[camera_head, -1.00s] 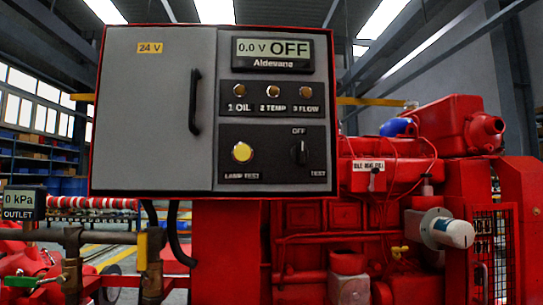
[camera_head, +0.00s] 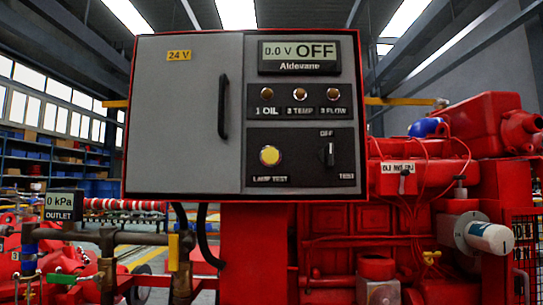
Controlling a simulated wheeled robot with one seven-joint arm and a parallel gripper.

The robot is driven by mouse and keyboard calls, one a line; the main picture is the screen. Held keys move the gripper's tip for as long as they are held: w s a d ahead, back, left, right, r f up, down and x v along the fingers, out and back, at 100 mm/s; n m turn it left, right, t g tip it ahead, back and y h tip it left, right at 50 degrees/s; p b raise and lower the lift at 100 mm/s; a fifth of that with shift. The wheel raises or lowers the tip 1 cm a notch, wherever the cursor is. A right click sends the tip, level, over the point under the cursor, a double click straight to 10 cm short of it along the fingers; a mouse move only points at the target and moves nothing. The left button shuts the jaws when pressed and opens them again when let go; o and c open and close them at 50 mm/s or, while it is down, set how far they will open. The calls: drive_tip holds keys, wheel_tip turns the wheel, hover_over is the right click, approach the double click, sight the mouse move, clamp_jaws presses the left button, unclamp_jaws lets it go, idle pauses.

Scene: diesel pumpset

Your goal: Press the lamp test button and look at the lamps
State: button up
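The grey control cabinet (camera_head: 185,125) with a red edge stands straight ahead in the head view. Its yellow round lamp test button (camera_head: 269,156) sits at the lower left of the right-hand panel, labelled LAMP TEST. Above it are three amber-brown lamps, 1 OIL (camera_head: 266,94), 2 TEMP (camera_head: 300,94) and 3 FLOW (camera_head: 334,94); none looks brightly lit. The display (camera_head: 299,51) reads 0.0 V and OFF. The rotary switch (camera_head: 328,154) to the right of the button points up to OFF. My gripper is not in view, and nothing covers the button.
A black door handle (camera_head: 222,106) stands out from the cabinet door left of the button. Red engine parts (camera_head: 425,190) with thin pipes lie at the right. An outlet gauge (camera_head: 64,205) reading 0 kPa and pipework are at the lower left.

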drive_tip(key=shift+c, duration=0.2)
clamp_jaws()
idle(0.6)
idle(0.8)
